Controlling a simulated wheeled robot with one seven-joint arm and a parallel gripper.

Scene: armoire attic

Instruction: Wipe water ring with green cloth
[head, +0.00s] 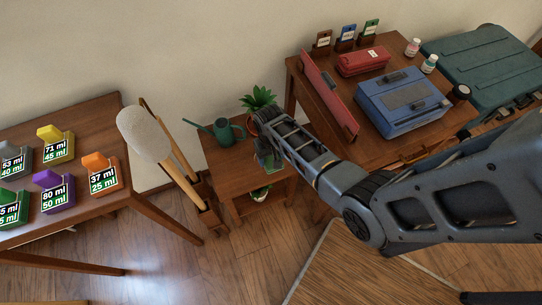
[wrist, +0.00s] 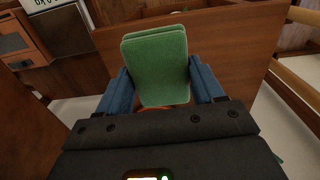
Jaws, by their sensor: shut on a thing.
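My gripper (wrist: 162,88) is shut on the green cloth (wrist: 155,55), a folded pad with rounded corners between the two blue fingers in the wrist view. In the head view my gripper (head: 266,152) is over the right part of the small low side table (head: 232,180), below the plant and mostly hidden by my arm. Only a dark green bit of the cloth shows there. I cannot make out a water ring; that part of the tabletop is covered by my gripper and arm.
A green watering can (head: 224,131) and a potted plant (head: 259,100) stand at the side table's back. A holder with long-handled tools (head: 150,138) is at its left. The right desk (head: 388,148) bears a blue case (head: 402,101). The left table (head: 95,112) bears several coloured blocks.

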